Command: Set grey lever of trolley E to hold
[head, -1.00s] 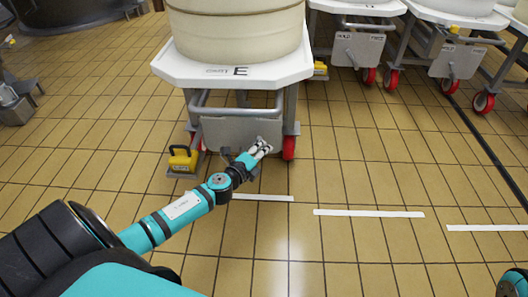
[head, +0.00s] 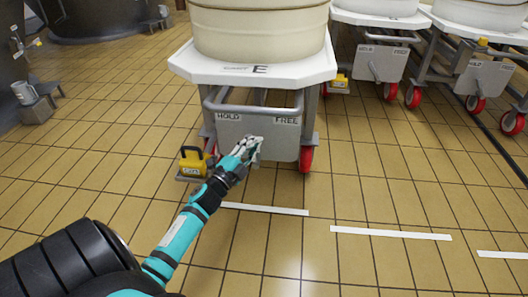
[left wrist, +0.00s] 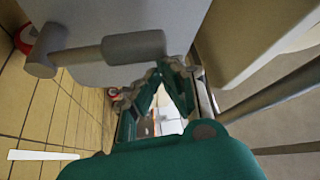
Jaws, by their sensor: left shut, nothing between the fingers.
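Trolley E (head: 300,70) stands ahead, with a pale vat on its white top. Its grey front plate (head: 285,147) reads HOLD at the upper left and FREE at the upper right. My left gripper (head: 248,143) is in front of the plate's middle and hides most of the lever in the head view, so its setting is unclear. In the left wrist view, the grey lever (left wrist: 135,46) shows as a bar with a thick grip beside the plate. My left gripper's fingers (left wrist: 168,68) are shut and empty, close to the grip's end; contact cannot be told. My right gripper is out of view.
Red wheels (head: 306,159) are under the trolley. Other trolleys (head: 380,62) stand at the upper right. White floor strips (head: 390,233) lie in front; the tiles there are clear.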

